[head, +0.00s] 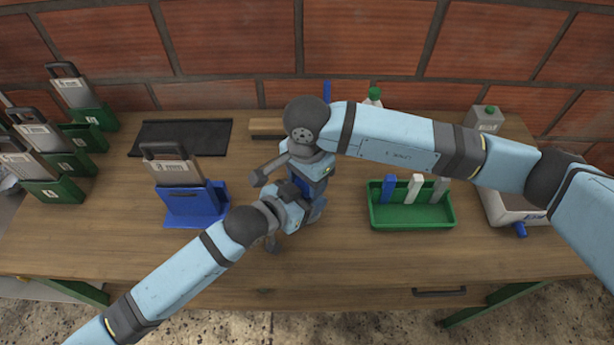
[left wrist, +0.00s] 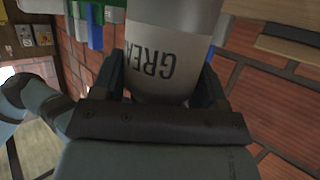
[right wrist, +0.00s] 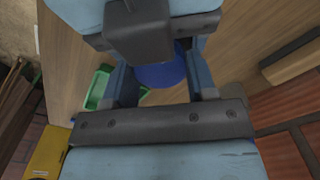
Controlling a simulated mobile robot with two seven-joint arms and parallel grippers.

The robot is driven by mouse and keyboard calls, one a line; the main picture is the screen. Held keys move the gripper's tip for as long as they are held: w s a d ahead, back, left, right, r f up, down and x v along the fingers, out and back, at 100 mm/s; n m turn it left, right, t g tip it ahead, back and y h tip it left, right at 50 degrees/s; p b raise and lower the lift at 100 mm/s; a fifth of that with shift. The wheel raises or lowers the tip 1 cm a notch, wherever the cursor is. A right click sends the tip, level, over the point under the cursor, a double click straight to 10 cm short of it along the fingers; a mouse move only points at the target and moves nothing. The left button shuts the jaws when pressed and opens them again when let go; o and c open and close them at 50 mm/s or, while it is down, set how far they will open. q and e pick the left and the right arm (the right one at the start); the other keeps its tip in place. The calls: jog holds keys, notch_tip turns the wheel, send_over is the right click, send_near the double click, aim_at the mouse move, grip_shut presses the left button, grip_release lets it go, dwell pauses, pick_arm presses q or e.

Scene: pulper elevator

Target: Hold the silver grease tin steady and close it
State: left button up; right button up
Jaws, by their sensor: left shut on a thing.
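The silver grease tin (left wrist: 167,35) lies between the fingers of my left gripper (left wrist: 162,75), which is shut on its side; part of its dark lettering shows. In the head view my left gripper (head: 284,205) and my right gripper (head: 316,172) meet over the middle of the table, and they hide the tin. In the right wrist view a round blue part (right wrist: 160,75), which looks like the lid, sits between the spread fingers of my right gripper (right wrist: 162,85). I cannot tell whether those fingers press on it. How the lid sits on the tin is hidden.
A green tray (head: 412,222) with blue, white and grey pieces stands right of the grippers. A blue stand (head: 187,207) holding a grey plate is at left. A black mat (head: 180,137) lies behind it. A pale container (head: 515,208) with a blue tap stands far right. The front table strip is clear.

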jog(key=shift+m, duration=1.6)
jog(key=shift+c, duration=0.2)
jog(key=o, duration=1)
jog(key=shift+r, duration=2.3)
jog(key=shift+c, duration=0.3)
notch_tip(320, 180, up, 3)
jog(key=n, duration=0.3)
jog(key=shift+r, duration=0.2)
